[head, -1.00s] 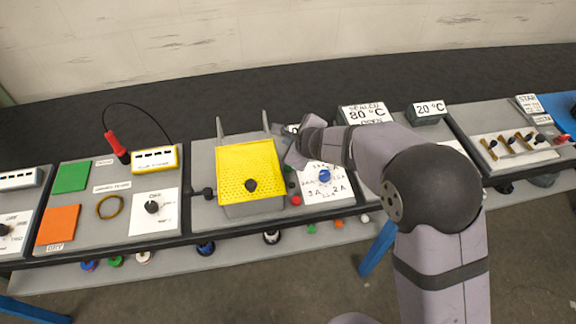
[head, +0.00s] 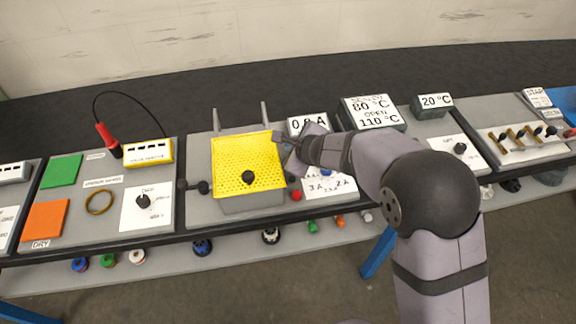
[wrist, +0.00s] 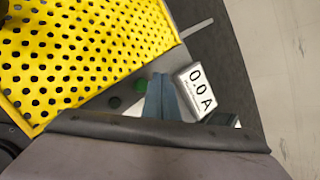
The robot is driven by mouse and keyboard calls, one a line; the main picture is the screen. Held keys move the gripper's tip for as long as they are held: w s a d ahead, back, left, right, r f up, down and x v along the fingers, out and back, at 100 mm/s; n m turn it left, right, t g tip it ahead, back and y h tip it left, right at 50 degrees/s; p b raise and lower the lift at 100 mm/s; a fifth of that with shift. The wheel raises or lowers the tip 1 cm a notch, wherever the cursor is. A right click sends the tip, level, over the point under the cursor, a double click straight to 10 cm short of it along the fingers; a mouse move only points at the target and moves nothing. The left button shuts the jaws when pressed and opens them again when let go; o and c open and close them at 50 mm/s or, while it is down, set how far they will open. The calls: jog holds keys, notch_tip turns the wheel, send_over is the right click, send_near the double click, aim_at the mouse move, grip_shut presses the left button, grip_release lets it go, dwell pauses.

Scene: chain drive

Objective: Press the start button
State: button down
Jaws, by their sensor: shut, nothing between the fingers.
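A green round button (wrist: 141,85) shows in the wrist view between the yellow perforated cover and my gripper. A dark round button (wrist: 115,102) sits beside it. In the head view a red button (head: 296,196) shows at the cover's right, near the panel's front. My gripper (wrist: 160,80) is shut and empty, its tips close to the green button's right side; I cannot tell whether they touch. In the head view my gripper (head: 284,146) is at the right edge of the cover, and my arm hides part of the panel there.
The yellow perforated cover (head: 235,170) with a black knob stands directly left of my gripper. A display reading 0.0 A (wrist: 199,90) stands close on the right. Two grey uprights (head: 265,113) rise behind the cover. Other panels with dials line the bench on both sides.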

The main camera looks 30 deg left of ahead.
jog(key=shift+f+b, duration=0.8)
jog(key=shift+f, duration=0.35)
jog(key=shift+f, duration=0.1)
dwell(1.2)
jog(key=shift+f+b, duration=0.3)
jog(key=shift+b, duration=0.2)
jog(key=shift+s+d+f+b, duration=0.1)
jog(key=shift+d+f+b, duration=0.1)
jog(key=shift+f+b, duration=0.3)
jog(key=shift+s+d+f+b, duration=0.1)
jog(key=shift+d+f+b, duration=0.05)
jog(key=shift+f+b, duration=0.3)
dwell(1.4)
jog(key=shift+s+r, duration=0.1)
jog(key=shift+s, duration=0.05)
dwell(0.4)
jog(key=shift+a+r+p, duration=0.2)
jog(key=shift+r+p, duration=0.7)
jog(key=shift+p, duration=0.1)
notch_tip(320, 180, up, 3)
jog(key=shift+f+p, duration=0.1)
jog(key=shift+p, duration=1)
jog(key=shift+r+p, duration=0.35)
jog(key=shift+r, duration=0.1)
